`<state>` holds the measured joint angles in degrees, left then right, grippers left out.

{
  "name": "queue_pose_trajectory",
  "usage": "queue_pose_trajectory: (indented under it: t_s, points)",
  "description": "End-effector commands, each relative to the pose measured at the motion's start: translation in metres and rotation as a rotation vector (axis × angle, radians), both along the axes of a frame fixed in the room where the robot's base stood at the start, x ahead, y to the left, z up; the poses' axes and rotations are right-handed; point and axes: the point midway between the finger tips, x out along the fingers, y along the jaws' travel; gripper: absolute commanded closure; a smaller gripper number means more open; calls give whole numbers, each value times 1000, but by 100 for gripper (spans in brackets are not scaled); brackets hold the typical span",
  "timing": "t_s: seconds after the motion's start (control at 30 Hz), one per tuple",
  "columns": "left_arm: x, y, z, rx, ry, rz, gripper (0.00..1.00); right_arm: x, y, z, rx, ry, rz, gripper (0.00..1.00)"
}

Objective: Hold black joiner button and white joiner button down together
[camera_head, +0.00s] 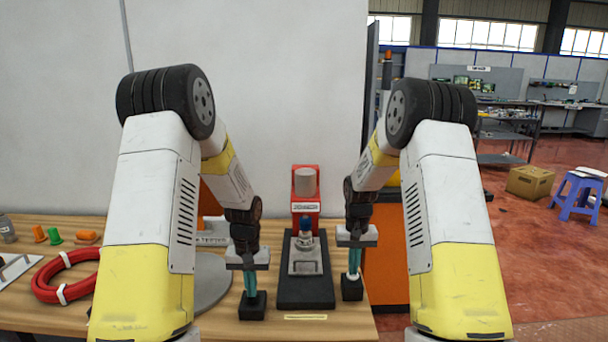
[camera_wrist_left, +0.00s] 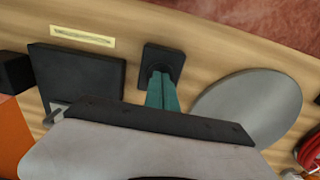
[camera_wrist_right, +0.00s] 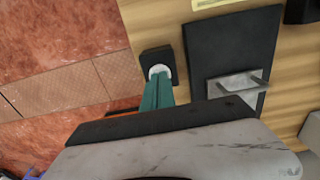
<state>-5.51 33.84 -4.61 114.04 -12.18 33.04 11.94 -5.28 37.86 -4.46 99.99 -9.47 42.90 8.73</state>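The black joiner button (camera_wrist_left: 158,68) sits on a small black box at the table's front, left of the joiner. My left gripper (camera_head: 251,292) points down with its teal fingers closed together, their tips at the black button and largely covering it. The white joiner button (camera_wrist_right: 158,70) sits on a similar black box (camera_head: 352,294) to the right of the joiner. My right gripper (camera_head: 354,275) points down with its fingers closed, tips at the white button, whose white rim still shows. I cannot tell how far either button is pressed. Both grippers hold nothing.
The joiner, a red machine (camera_head: 306,185) on a black base (camera_head: 306,297) with a metal fixture, stands between the boxes. A grey round plate (camera_head: 212,285) and red cable coil (camera_head: 48,282) lie to the left. An orange cabinet (camera_head: 386,250) stands past the table's right edge.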

Motion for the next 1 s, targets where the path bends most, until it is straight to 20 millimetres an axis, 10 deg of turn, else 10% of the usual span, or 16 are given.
queue_pose_trajectory:
  t_s: [1.0]
  points:
    - [-1,0,-1,0,3,0,100,0,0,-10,0,1,0,100]
